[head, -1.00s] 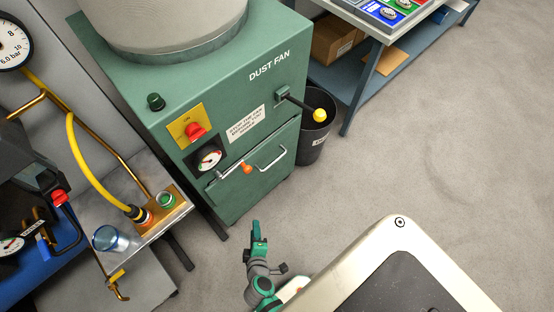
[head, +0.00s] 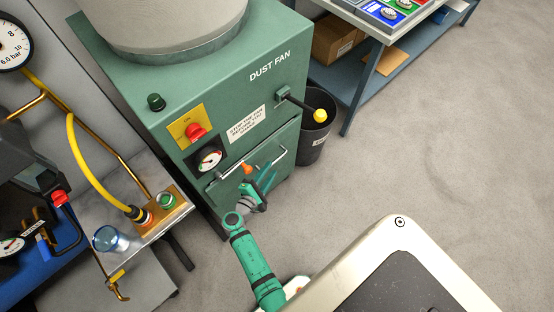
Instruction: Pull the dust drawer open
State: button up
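The dust drawer (head: 283,172) is the green front panel low on the green dust fan cabinet (head: 262,100), and it looks shut. My gripper (head: 266,178) is in front of the drawer, just below the handle and beside the orange knob. Its fingers appear spread apart with nothing between them. I cannot tell whether a finger touches the handle. My gripper and wrist hide part of the drawer front.
A lever with a yellow knob (head: 320,115) sticks out from the cabinet's right side, above a black bin (head: 312,140). A metal bench (head: 150,233) stands at the left. The floor at right is clear.

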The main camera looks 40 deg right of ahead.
aim_at(277, 159)
jog(key=x, duration=0.7)
jog(key=shift+d+f, duration=0.1)
jog(key=shift+d, duration=0.1)
grip_shut()
